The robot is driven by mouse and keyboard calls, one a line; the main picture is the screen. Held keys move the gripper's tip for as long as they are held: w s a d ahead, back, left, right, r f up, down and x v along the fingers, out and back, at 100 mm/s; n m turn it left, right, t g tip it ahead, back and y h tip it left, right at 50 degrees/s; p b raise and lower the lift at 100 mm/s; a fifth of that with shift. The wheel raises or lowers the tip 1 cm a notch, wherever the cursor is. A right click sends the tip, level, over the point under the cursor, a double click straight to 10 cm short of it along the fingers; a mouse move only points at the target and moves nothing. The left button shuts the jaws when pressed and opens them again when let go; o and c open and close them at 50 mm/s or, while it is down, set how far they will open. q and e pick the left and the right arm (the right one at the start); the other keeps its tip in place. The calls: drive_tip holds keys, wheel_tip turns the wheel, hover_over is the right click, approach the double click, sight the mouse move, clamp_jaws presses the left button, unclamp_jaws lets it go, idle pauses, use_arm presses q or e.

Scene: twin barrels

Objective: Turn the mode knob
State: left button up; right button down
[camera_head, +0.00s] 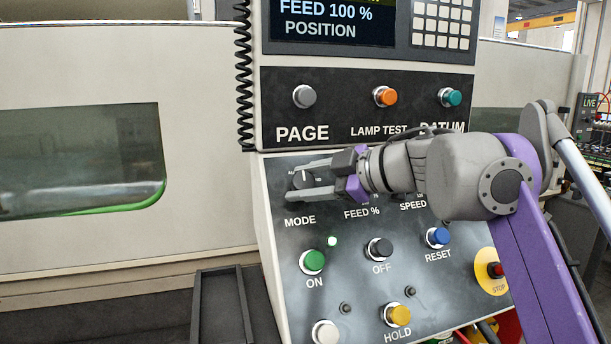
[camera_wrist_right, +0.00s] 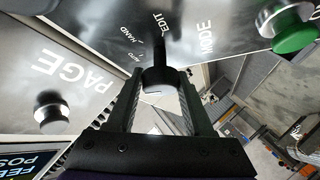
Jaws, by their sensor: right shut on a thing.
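The dark round mode knob (camera_head: 303,179) sits on the sloped black panel above the word MODE, at the left end of its row. My right gripper (camera_head: 296,181) reaches in from the right, with one finger above the knob and one below, shut on it. In the right wrist view the knob (camera_wrist_right: 158,78) lies between the two dark fingers of my right gripper (camera_wrist_right: 161,88). The labels HAND and EDIT show beyond the knob there. The knob's exact setting is hard to read. My left gripper is not in view.
The green ON button (camera_head: 313,262), dark OFF knob (camera_head: 379,249), blue RESET button (camera_head: 438,237) and red STOP button (camera_head: 495,270) lie below. The PAGE button (camera_head: 304,96) is above. A coiled black cable (camera_head: 244,75) hangs at the panel's left. My right arm covers the FEED and SPEED knobs.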

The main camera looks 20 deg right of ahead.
drive_tip(key=shift+a, duration=0.1)
idle(0.3)
drive_tip(key=shift+c, duration=1.6)
unclamp_jaws()
drive_tip(key=shift+a, duration=0.1)
drive_tip(key=shift+s, duration=0.1)
drive_tip(key=shift+s+d+r, duration=0.15)
drive_tip(key=shift+s+d, duration=0.05)
drive_tip(key=shift+d, duration=0.2)
drive_tip(key=v, duration=1)
